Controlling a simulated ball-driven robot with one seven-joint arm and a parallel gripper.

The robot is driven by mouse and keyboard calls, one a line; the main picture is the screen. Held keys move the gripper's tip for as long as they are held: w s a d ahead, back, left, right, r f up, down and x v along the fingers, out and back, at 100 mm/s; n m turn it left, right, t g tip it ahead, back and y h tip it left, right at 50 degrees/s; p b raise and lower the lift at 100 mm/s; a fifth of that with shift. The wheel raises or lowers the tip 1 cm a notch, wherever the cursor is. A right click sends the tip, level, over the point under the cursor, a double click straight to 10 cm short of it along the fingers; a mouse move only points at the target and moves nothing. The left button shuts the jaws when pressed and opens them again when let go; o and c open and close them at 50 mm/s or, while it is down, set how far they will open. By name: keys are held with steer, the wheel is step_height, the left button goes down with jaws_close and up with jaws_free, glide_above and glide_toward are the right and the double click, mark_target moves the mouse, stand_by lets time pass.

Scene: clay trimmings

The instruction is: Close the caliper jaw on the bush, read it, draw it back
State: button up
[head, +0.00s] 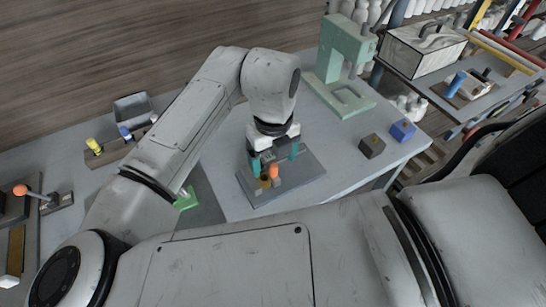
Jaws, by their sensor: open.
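My gripper (274,158) is pointed down over a dark grey plate (305,168) on the bench, its teal fingers apart. Right below and in front of the fingers is a small fixture with an orange knob (271,190), a brass-coloured round piece (265,181) that may be the bush, and a small grey block (277,182). The gripper hides part of this fixture. I cannot tell whether the fingers touch it, or how wide the gap at the caliper jaw is.
A pale green press (346,50) stands on the bench at the back right. A dark block (371,146) and a blue block (402,130) lie to the right near the bench edge. A grey bin (132,107) and an orange-knobbed lever (35,192) are at left.

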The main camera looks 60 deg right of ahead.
steer(key=shift+r+p, duration=1.95)
steer(key=shift+r, duration=0.95)
